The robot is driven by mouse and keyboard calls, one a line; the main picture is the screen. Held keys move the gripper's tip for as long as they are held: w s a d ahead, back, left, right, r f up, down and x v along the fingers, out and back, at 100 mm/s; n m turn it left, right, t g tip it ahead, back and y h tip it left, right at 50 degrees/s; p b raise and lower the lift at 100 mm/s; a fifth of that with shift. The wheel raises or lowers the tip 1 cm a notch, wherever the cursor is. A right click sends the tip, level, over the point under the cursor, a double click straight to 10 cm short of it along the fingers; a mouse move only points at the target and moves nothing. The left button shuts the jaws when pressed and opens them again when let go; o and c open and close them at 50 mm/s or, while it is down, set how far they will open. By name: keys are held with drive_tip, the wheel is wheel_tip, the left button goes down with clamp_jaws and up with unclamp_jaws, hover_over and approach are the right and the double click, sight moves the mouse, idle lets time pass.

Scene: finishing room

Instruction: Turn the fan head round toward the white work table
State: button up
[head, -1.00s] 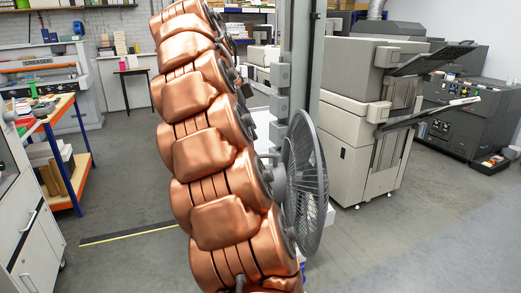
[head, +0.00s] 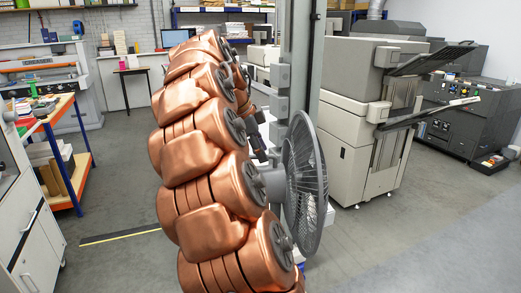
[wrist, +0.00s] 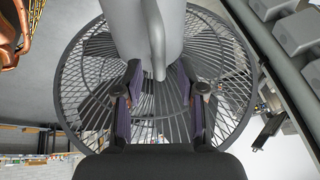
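The grey fan head (head: 306,185) has a round wire cage and stands nearly edge-on beside the pillar in the head view, its cage toward the right. In the wrist view, the fan cage (wrist: 90,85) fills the middle, with the grey motor housing (wrist: 150,25) and a narrow grip-like part hanging from it. My gripper (wrist: 158,76) is open, with one finger on each side of that part's lower end. I cannot tell whether either finger touches it. In the head view my arm hides most of the gripper and the fan's back. I cannot clearly identify the white work table.
A grey pillar (head: 299,60) with boxes on it rises right behind the fan. A large beige machine (head: 365,120) stands to the right. An orange-edged bench (head: 68,150) is at left. The floor (head: 420,225) at front right is clear.

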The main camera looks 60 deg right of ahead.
drive_tip(key=shift+d+f, duration=0.1)
drive_tip(key=shift+f, duration=0.1)
clamp_jaws()
idle(0.3)
idle(0.4)
